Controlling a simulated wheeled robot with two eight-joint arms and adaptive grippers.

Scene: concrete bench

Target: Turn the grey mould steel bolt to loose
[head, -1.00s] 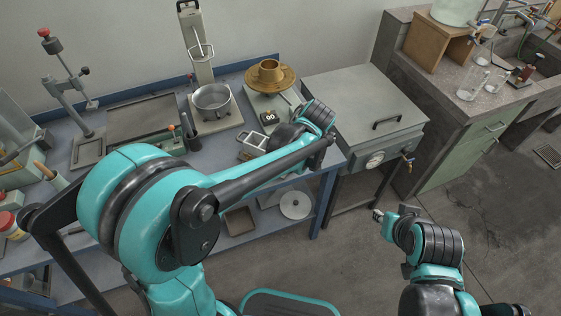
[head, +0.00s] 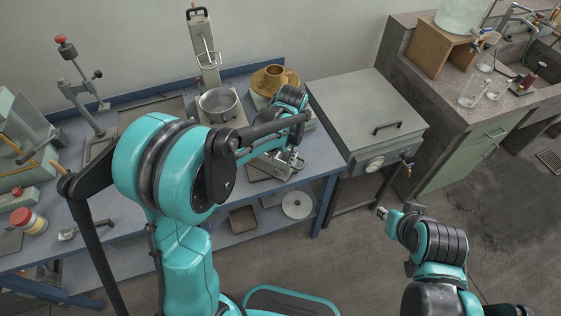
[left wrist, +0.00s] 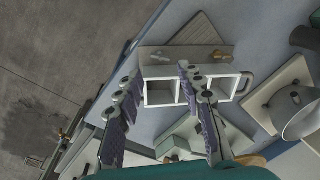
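The grey mould (left wrist: 190,92) has open square compartments, a loop handle at its right end and a flat end plate. It lies on the bench under my left gripper, and part of it shows in the head view (head: 266,166). A small metal bolt or knob (left wrist: 160,57) sits by its plate, with a brass-coloured wing fitting (left wrist: 222,56) to the right. My left gripper (left wrist: 158,72) is open, its two fingers apart over the mould, with nothing between the tips that I can see held. Whether they touch it is unclear. My right arm's end (head: 382,212) hangs over the floor; its fingers are indistinct.
A steel pot (head: 218,104) and a brass pan (head: 272,80) on a scale stand behind the mould. A grey lidded box (head: 370,115) is right of the blue bench (head: 315,165). A red-lidded jar (head: 27,220) is at the left.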

